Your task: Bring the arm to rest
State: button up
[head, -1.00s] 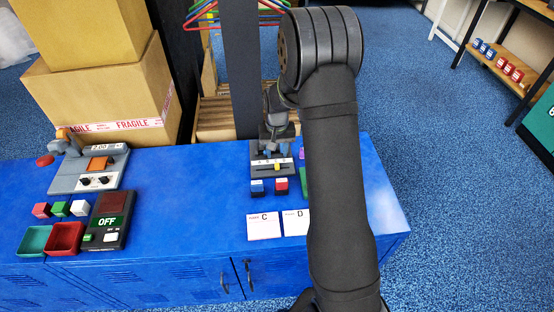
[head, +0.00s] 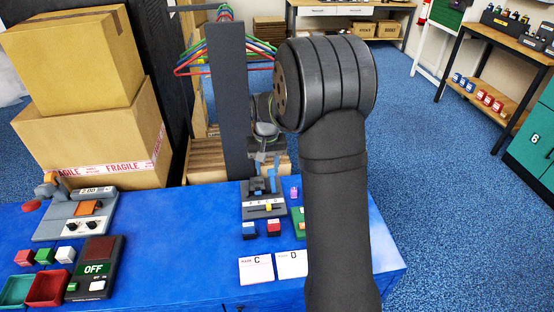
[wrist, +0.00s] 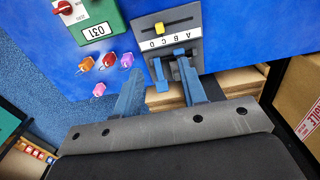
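My gripper (head: 267,168) hangs just above the back of a dark selector box (head: 277,211) on the blue bench top. Its two blue fingers are spread apart in the wrist view (wrist: 160,85), with no held object visible between them. The selector box, which also shows in the wrist view (wrist: 195,18), has a white strip lettered A to D and a yellow slider knob (wrist: 173,27). Behind the strip are dark and blue parts near my fingertips; whether the fingers touch them I cannot tell. My arm hides part of the bench on the right.
A dark upright post (head: 233,100) and hangers (head: 190,62) stand close behind the gripper. Stacked cartons (head: 95,140) are at left. Cards C (head: 256,269) and D (head: 291,264) lie in front. A green box (wrist: 97,20) and small coloured tags (wrist: 107,60) are beside the selector.

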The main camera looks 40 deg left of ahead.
aim_at(267, 205)
notch_tip(267, 205, down, 18)
jog(key=shift+r, duration=0.25)
jog(key=shift+s+a, duration=0.1)
jog(key=shift+a, duration=0.05)
jog(key=shift+o, duration=0.2)
